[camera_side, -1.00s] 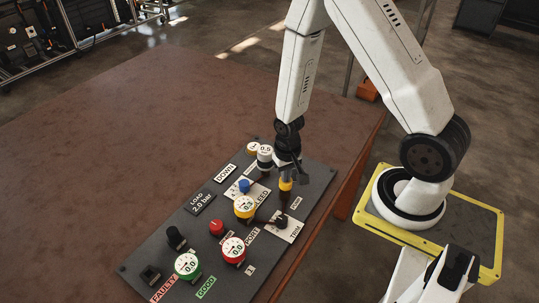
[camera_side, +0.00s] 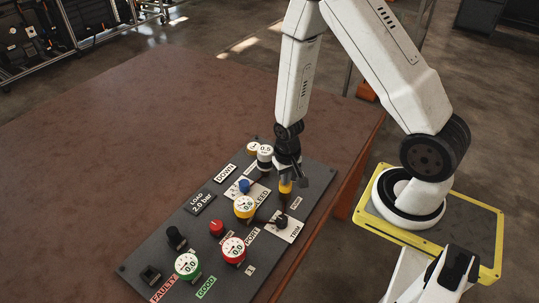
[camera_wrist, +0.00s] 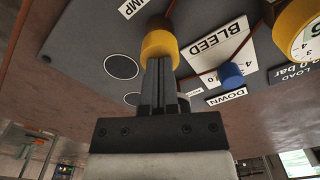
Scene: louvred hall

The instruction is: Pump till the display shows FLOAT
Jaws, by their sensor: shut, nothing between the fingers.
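My gripper (camera_side: 286,178) is shut and empty, pointing down at the pump's yellow cap (camera_side: 285,187). In the wrist view the closed fingers (camera_wrist: 159,62) reach the yellow cap (camera_wrist: 160,42), tips at or against it; exact contact is hidden. A dark stem shows below the cap in the side view. A white plate (camera_side: 225,173) on the panel reads DOWN; it also shows in the wrist view (camera_wrist: 227,97). A yellow-rimmed gauge (camera_side: 244,207) stands left of the pump, with a small reading near 0.5 or 0.6.
The dark panel (camera_side: 318,178) lies on a brown table (camera_side: 120,130). It carries a blue knob (camera_side: 244,186), a red knob (camera_side: 216,227), a black TRIM knob (camera_side: 281,222), a green gauge (camera_side: 187,265), a red gauge (camera_side: 233,250) and a LOAD 2.0 bar plate (camera_side: 203,202). Table left is clear.

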